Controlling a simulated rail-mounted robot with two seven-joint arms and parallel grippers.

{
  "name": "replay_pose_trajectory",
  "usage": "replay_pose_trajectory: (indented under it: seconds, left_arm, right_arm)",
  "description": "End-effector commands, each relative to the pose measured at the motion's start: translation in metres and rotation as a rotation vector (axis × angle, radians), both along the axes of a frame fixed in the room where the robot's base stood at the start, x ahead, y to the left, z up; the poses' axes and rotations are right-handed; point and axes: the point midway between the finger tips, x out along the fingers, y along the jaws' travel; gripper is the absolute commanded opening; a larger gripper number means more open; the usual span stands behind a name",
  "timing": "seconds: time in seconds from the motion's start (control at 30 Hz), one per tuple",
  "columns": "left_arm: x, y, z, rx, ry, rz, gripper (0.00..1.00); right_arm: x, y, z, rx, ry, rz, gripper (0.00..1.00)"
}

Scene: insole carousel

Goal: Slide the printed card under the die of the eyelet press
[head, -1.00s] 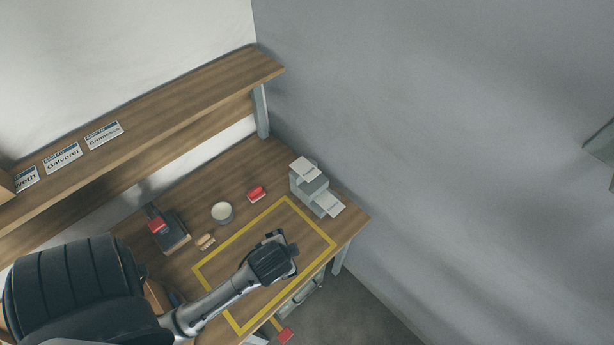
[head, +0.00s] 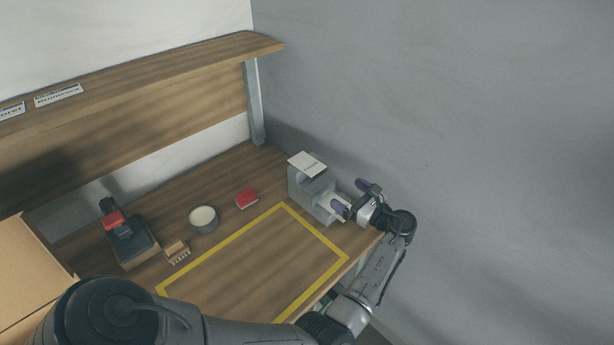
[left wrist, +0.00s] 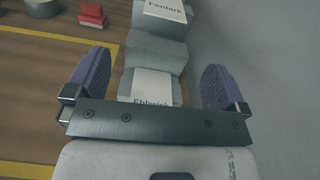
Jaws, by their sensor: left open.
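A white printed card (left wrist: 152,88) lies on the low front step of a grey stepped block (head: 312,184) at the table's right end. My left gripper (head: 353,197) is open at this front step. In the left wrist view its purple fingers stand either side of the card, apart from it. The gripper's crossbar hides the card's near edge. A second printed card (head: 307,164) lies on top of the block. A black-and-red device (head: 122,232) on a flat base, at the table's left, looks like a small press; its die cannot be made out. My right gripper is not in view.
The yellow-outlined area (head: 221,243) is clear. A shelf (head: 150,75) runs above; a grey wall rises behind the stepped block.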

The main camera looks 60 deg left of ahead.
Motion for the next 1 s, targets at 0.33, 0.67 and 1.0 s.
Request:
replay_pose_trajectory:
  seconds: [0.33, 0.67, 1.0]
  left_arm:
    - [-0.002, 0.038, 0.002, 0.010, 0.065, -0.001, 1.00]
    - [-0.013, 0.076, 0.001, 0.009, 0.063, -0.003, 1.00]
    - [-0.019, 0.102, -0.001, 0.009, 0.061, -0.001, 1.00]
  right_arm:
    - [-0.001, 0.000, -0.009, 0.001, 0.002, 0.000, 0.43]
    - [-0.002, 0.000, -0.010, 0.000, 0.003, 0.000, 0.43]
    - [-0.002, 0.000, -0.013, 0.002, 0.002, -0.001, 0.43]
